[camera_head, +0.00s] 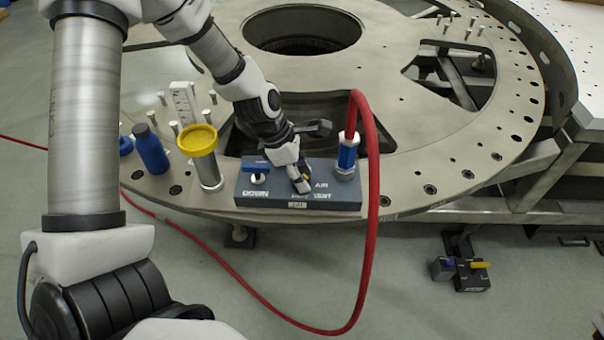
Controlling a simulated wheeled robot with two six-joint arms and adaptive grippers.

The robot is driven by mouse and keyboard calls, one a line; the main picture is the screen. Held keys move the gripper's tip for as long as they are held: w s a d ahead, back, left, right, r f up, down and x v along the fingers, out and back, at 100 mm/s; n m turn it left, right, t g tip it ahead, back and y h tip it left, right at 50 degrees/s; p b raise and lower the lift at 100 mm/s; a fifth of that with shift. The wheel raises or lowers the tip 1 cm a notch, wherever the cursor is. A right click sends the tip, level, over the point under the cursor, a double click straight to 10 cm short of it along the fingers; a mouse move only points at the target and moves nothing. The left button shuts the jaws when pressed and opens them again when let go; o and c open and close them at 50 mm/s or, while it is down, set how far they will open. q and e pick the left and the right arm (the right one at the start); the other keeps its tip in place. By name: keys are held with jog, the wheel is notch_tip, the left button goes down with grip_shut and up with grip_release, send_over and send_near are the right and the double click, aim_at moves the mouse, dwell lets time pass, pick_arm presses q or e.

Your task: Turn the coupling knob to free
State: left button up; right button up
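A dark grey control box (330,197) sits at the near edge of the turret plate. Its top reads DOWN, AIR and VENT, with a small plate on its front edge. A blue lever handle (257,165) stands at its left. A blue and silver coupling (347,157) with a red hose stands at its right end. My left gripper (301,180) points down at the middle of the box, between lever and coupling. A small dark and yellowish part shows at its fingertips, mostly hidden; I cannot tell whether it is the coupling knob or whether the fingers grip it. My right gripper is not in view.
A yellow-capped cylinder (201,160) and a blue cylinder (151,150) stand left of the box. The red hose (374,215) loops over the plate edge to the floor. A second small box (472,283) with a yellow handle is lower right. A steel frame (535,185) stands at right.

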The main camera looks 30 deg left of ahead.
pick_arm(q)
jog(key=shift+c, duration=0.6)
jog(key=shift+m, duration=0.4)
jog(key=shift+m+g, duration=0.5)
jog(key=shift+m, duration=0.4)
jog(key=m+g+p, duration=0.1)
jog(key=m, duration=0.2)
jog(key=shift+h, duration=0.3)
jog(key=shift+m+g+p, duration=0.8)
jog(key=shift+m+p, duration=0.1)
jog(key=shift+m, duration=0.9)
